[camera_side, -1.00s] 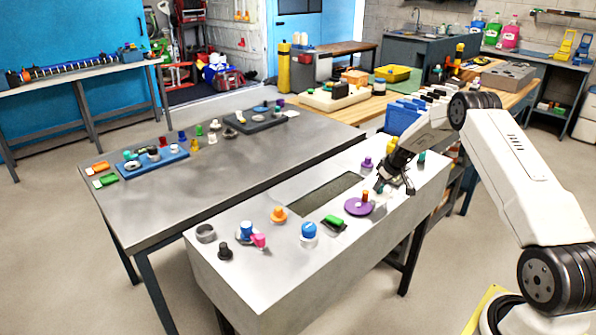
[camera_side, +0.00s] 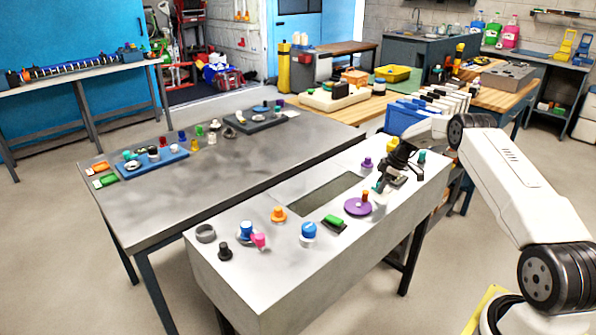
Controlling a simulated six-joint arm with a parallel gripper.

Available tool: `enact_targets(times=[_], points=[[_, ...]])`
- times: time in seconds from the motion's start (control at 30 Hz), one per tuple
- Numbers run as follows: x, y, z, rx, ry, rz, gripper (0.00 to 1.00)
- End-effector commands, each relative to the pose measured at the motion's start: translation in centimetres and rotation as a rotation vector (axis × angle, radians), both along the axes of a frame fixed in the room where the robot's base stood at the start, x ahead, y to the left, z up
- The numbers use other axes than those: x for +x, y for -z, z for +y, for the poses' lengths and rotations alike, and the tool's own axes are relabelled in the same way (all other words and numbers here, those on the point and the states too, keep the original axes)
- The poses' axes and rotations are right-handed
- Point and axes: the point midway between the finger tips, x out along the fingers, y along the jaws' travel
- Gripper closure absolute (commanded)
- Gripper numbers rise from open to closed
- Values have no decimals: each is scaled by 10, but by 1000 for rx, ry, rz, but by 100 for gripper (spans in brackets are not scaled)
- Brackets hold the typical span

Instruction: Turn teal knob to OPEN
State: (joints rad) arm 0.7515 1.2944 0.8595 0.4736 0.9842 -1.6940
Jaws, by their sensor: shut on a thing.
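A small teal knob (camera_side: 378,188) shows on the grey bench at the tips of my gripper (camera_side: 382,182), right behind the purple disc. My gripper is shut on this knob, and its dark fingers hide much of it. A second small teal piece (camera_side: 421,157) stands apart, to the right of my gripper near the bench's far right end. Any OPEN mark is too small or hidden to read.
The grey bench (camera_side: 225,266) has a rectangular recess (camera_side: 318,193). A purple disc (camera_side: 358,207) with an orange post is close to my gripper.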

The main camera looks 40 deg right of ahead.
Motion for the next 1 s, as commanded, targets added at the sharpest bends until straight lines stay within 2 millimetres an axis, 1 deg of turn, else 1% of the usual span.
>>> enact_targets(times=[0.1,0.3,0.7,0.73,0.77,0.8,0.83,1.0], points=[[-1,1,-1,0,-55,2,100],[-1,1,-1,-1,-102,2,100],[-1,0,-1,-2,-108,3,100],[-1,0,-1,-2,-108,3,54],[-1,1,-1,-2,-108,3,44],[-1,0,-1,-2,-108,3,31],[-1,0,-1,-2,-108,3,25],[0,0,-1,-2,-108,1,25]])
